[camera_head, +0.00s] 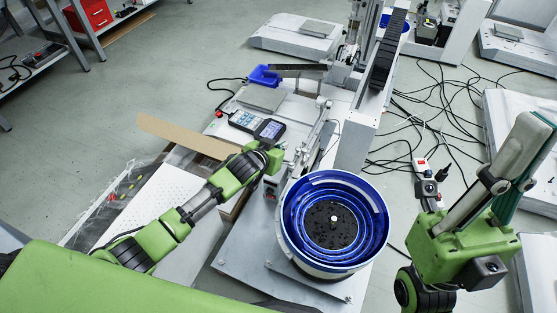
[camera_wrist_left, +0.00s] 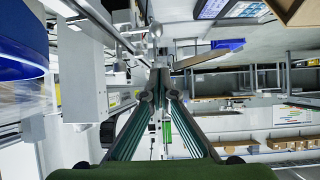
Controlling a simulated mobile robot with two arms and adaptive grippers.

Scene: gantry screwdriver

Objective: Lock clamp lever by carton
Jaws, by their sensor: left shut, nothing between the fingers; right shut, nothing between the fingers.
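In the head view my left gripper (camera_head: 274,162) is at the end of my left arm, beside the metal rail of the machine; its fingers are hard to make out there. In the left wrist view its fingers (camera_wrist_left: 162,78) are together and hold nothing. A pale metal lever-like part with a rounded end (camera_head: 322,103) stands past it; a similar knob shows in the left wrist view (camera_wrist_left: 155,30). I cannot tell its lock position. Brown carton (camera_head: 185,137) lies left of the machine. My right gripper (camera_head: 532,128) is shut and empty at the right.
A blue-rimmed bowl feeder (camera_head: 297,205) stands right of my left gripper. A handheld control unit (camera_head: 243,120) and a blue bin (camera_head: 265,76) are on the machine bench. Cables (camera_head: 440,105) and a power strip (camera_head: 421,169) lie on the floor at right.

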